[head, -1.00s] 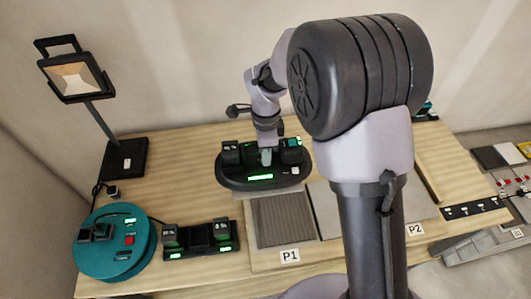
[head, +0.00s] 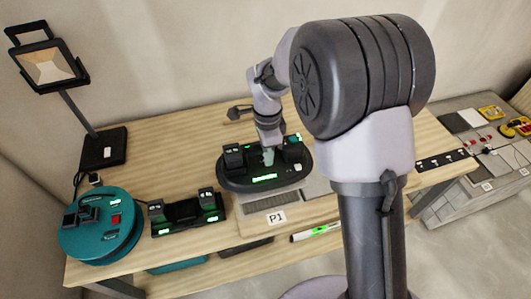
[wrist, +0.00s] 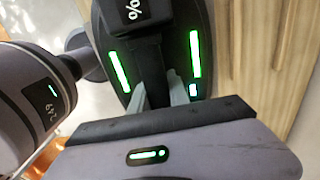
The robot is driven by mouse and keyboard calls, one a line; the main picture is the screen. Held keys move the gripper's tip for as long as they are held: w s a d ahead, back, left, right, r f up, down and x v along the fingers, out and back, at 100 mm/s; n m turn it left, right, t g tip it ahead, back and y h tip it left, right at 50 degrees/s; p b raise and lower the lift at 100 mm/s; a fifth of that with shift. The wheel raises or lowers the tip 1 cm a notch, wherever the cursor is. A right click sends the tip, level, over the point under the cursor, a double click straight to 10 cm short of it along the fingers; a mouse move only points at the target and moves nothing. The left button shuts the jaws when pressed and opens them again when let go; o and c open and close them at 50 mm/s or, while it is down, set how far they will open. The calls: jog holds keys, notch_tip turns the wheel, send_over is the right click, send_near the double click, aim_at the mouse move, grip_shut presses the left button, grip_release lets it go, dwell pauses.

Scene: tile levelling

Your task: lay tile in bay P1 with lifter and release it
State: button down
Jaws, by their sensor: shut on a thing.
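The lifter (head: 235,181) is a black oval device with a green display on its front. My gripper (head: 268,157) is shut on its handle, and the lifter looks level. In the wrist view my gripper (wrist: 165,95) closes on the dark handle between two green light strips on the lifter (wrist: 120,70). Bay P1 (head: 270,203) shows as a ribbed grey strip in front of the lifter, above the P1 label (head: 276,217); the lifter hides its rear part. No tile shows clearly under the lifter, and I cannot tell the gap below it.
A teal round device (head: 100,247) and a black charger with two batteries (head: 188,213) stand left of the bay. A work lamp (head: 48,65) stands at the back left. A grey slab (head: 315,188) lies right of P1. A level (head: 316,233) shows below the front edge.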

aim_at(267, 170)
jog(key=shift+f+b, duration=2.3)
jog(key=shift+f, duration=1)
jog(key=shift+f+b, duration=0.75)
jog(key=shift+f, duration=0.05)
jog(key=c, duration=1.2)
grip_release()
jog(key=shift+o, duration=0.2)
jog(key=shift+s, duration=0.1)
notch_tip(267, 170, up, 18)
jog(key=p, duration=0.7)
jog(key=shift+f, duration=0.25)
